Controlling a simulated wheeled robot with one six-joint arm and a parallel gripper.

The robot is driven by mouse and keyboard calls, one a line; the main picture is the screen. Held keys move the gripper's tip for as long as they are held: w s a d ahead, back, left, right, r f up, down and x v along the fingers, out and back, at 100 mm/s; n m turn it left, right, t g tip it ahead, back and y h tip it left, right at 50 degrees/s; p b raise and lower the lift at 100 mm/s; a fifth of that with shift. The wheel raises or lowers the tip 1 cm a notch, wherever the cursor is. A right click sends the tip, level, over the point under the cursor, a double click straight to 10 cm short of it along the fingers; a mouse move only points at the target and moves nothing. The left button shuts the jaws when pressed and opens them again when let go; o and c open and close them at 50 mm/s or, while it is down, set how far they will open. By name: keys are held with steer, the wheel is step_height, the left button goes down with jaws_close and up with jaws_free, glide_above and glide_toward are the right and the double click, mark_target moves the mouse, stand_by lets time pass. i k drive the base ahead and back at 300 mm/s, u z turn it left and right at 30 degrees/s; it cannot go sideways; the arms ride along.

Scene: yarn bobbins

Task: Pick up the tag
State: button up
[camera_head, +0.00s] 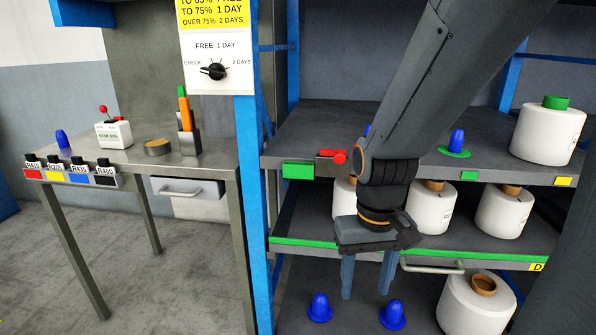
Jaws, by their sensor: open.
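My gripper (366,293) points down in front of the shelf rack, its two blue-grey fingers apart with nothing between them. I cannot tell which piece is the task's tag. Tag-like plates show on the rack's upper shelf edge: a large green plate (298,170) at the left, a small green one (469,175) and a yellow one (564,181) at the right. A yellow label (536,267) marked D is on the middle shelf edge. My gripper hangs below and right of the large green plate, apart from it. My arm hides part of the upper shelf.
White bobbins (547,131) stand on the shelves. A red-handled piece (333,155) lies at the upper shelf edge. A blue rack post (250,200) separates the rack from a metal table (150,165) at left.

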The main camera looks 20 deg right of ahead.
mark_target(31, 162)
steer(key=u, duration=1.3)
